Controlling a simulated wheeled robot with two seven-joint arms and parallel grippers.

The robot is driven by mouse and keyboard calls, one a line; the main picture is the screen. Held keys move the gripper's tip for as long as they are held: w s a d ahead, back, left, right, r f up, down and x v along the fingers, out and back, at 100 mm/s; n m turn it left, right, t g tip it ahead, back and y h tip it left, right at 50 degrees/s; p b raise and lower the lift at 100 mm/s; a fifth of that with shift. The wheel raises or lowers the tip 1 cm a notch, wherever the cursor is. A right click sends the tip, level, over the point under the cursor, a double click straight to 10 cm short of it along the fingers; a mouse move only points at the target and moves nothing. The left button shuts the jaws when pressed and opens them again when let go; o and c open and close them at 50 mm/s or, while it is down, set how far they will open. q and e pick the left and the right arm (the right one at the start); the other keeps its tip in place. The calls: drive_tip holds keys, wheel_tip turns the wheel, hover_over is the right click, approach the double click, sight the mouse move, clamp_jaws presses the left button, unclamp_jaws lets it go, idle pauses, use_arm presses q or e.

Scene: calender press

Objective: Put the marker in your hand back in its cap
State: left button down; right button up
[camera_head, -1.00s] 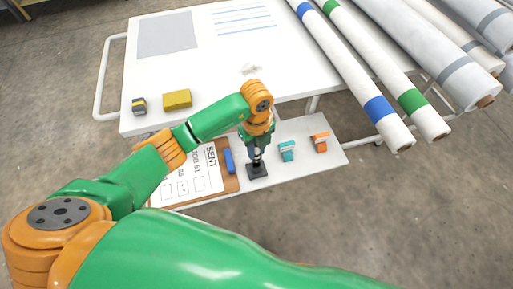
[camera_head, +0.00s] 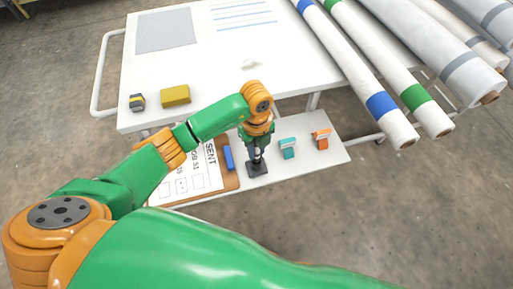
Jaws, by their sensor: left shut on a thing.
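My left gripper (camera_head: 256,155) points down over the white lower shelf (camera_head: 315,160), just above or at a small black block (camera_head: 257,169). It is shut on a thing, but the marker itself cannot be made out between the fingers. I cannot tell whether the held thing touches the black block. The cap is not clearly identifiable. To the right on the shelf stand a teal piece (camera_head: 287,148) and an orange piece (camera_head: 321,138). My right gripper is not in view.
The brown clipboard (camera_head: 232,180) with a printed sheet (camera_head: 203,178) lies left of the gripper. The white table (camera_head: 230,62) behind holds a yellow block (camera_head: 175,95) and a small dark-and-yellow item (camera_head: 137,102). Long rolls, one blue-banded (camera_head: 355,75), lie at the right.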

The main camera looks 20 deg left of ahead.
use_arm(q)
drive_tip(key=shift+f+b, duration=0.85)
drive_tip(key=shift+f, duration=0.3)
drive_tip(key=c, duration=0.6)
unclamp_jaws()
